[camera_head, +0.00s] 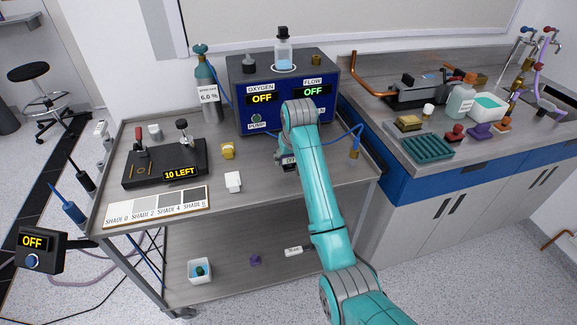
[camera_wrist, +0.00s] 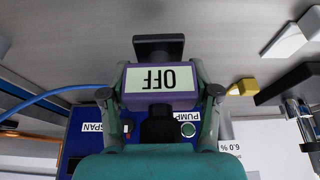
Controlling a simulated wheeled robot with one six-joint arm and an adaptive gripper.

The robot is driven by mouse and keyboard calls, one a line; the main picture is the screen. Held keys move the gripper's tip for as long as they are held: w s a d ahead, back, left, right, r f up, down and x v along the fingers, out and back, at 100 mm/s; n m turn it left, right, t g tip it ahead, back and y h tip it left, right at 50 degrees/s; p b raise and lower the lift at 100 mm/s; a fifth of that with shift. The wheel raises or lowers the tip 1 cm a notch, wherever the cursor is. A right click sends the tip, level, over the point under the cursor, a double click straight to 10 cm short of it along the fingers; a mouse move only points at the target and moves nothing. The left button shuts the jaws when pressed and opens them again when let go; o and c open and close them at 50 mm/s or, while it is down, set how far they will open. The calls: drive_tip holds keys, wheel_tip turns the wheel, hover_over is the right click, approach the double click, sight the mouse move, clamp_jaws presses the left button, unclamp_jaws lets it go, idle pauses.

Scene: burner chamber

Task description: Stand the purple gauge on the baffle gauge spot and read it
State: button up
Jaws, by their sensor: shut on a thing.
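The purple gauge (camera_wrist: 161,102) is between the fingers of my gripper (camera_wrist: 162,92) in the wrist view. Its pale display reads OFF and appears upside down there. A black block-like end of the gauge points to the top of the picture, and a dark part shows on its opposite side. My gripper is shut on the gauge's two sides. In the head view the gripper is mostly hidden behind my teal arm, above the cart top in front of the blue box. I cannot make out a marked baffle gauge spot in either view.
The blue oxygen and flow box (camera_head: 243,83) stands at the cart's back. A white block (camera_head: 233,182), a yellow piece (camera_head: 228,150), a black fixture (camera_head: 139,172) and a shade strip (camera_head: 128,212) lie left of my arm. The cart's front right has free room.

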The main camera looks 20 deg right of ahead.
sight(289, 167)
drive_tip(key=shift+f, duration=1.85)
drive_tip(key=shift+f, duration=0.1)
drive_tip(key=o, duration=1.3)
drive_tip(key=shift+o, duration=0.2)
